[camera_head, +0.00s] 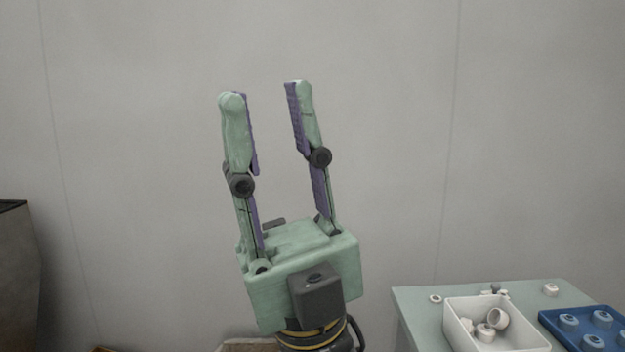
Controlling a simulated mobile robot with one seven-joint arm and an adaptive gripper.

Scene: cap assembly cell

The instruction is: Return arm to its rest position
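My gripper (272,125) stands upright in the middle of the head camera view, its green fingers with purple pads pointing up. The fingers are spread wide apart with nothing between them, so it is open and empty. It is in front of a plain grey wall, to the left of the table and not touching anything. Most of my arm below the gripper is out of the frame.
A pale green table (416,310) stands at the lower right. On it are a white bin (462,337) with several white caps, a blue tray (574,335) with round pieces, and small loose parts. A dark cabinet (18,270) stands at the left edge.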

